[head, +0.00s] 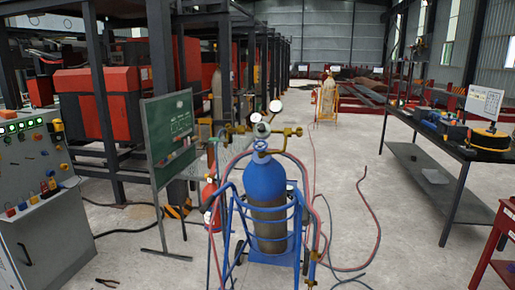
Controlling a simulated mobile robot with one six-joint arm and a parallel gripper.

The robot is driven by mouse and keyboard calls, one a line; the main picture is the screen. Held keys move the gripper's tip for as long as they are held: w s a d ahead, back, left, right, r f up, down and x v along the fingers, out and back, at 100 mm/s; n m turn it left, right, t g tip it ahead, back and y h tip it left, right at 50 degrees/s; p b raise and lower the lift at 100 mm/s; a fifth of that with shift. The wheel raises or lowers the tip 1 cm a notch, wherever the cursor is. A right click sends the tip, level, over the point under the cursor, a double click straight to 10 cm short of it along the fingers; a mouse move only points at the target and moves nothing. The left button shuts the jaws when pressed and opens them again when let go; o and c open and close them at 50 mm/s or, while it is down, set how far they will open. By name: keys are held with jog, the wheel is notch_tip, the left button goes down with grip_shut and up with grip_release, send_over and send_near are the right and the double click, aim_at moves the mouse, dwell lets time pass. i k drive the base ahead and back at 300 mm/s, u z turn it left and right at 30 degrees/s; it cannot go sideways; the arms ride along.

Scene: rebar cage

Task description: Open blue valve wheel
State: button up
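A blue valve wheel (260,145) sits on top of a blue gas cylinder (266,183) in the middle of the head view. The cylinder stands upright in a blue wheeled cart (236,212). Its lower part is grey-brown. Brass fittings (286,132) and round white-faced gauges (275,106) are just above and behind the wheel. Whether the wheel is open or closed cannot be told. My gripper is not in view.
Red and dark hoses (376,222) lie on the floor right of the cart. A green chalkboard (169,136) and a control panel (35,165) stand left. A dark workbench (425,176) with tools stands right. Pliers (105,283) lie at front left. Concrete floor is open between cart and bench.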

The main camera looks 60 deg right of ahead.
aim_at(260, 144)
jog(key=i, duration=0.9)
jog(key=u, duration=0.05)
